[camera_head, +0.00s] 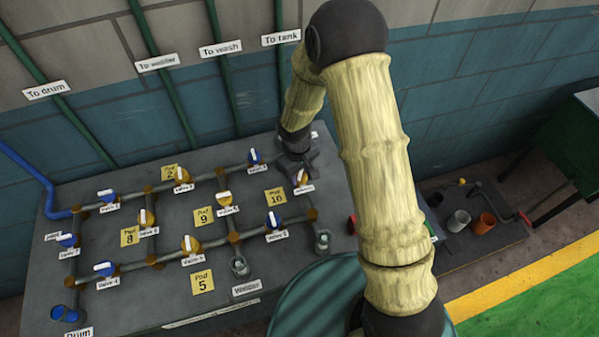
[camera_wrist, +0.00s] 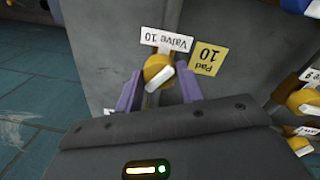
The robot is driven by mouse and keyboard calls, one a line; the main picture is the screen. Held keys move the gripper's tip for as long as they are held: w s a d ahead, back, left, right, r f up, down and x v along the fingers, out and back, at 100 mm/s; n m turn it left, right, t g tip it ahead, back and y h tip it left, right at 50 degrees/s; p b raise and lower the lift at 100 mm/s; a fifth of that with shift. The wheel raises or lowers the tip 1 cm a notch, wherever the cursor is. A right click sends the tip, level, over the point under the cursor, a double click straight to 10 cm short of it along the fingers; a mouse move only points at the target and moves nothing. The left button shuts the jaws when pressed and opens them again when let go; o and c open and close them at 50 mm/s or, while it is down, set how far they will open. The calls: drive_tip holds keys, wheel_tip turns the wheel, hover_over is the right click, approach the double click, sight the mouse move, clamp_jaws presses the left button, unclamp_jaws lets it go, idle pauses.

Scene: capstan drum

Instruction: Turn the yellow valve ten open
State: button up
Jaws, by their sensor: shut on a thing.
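The yellow valve ten (camera_wrist: 153,68) is a round yellow knob with a white handle bar (camera_wrist: 159,78), under an upside-down "Valve 10" label (camera_wrist: 166,40) in the wrist view. The bar lies diagonally there. My gripper (camera_wrist: 159,88) has its two purple fingers on either side of the valve and is shut on it. In the head view, my gripper (camera_head: 297,160) reaches down at the right end of the pipe board, and valve ten (camera_head: 300,176) shows just below it, partly hidden. The exact finger contact is hard to see.
The grey board (camera_head: 130,310) carries pipes and several other yellow and blue valves left of my gripper. A yellow "Pad 10" plate (camera_head: 275,198) lies beside valve ten. A low bench with cups (camera_head: 484,223) stands to the right.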

sight(299, 178)
drive_tip(key=n, duration=0.6)
drive_tip(key=shift+n, duration=0.3)
idle(0.4)
drive_tip(key=o, duration=1)
drive_tip(key=shift+r, duration=0.15)
drive_tip(key=r, duration=0.5)
drive_tip(key=s+r, duration=0.1)
drive_tip(key=r, duration=1.1)
drive_tip(key=shift+s+a, duration=0.15)
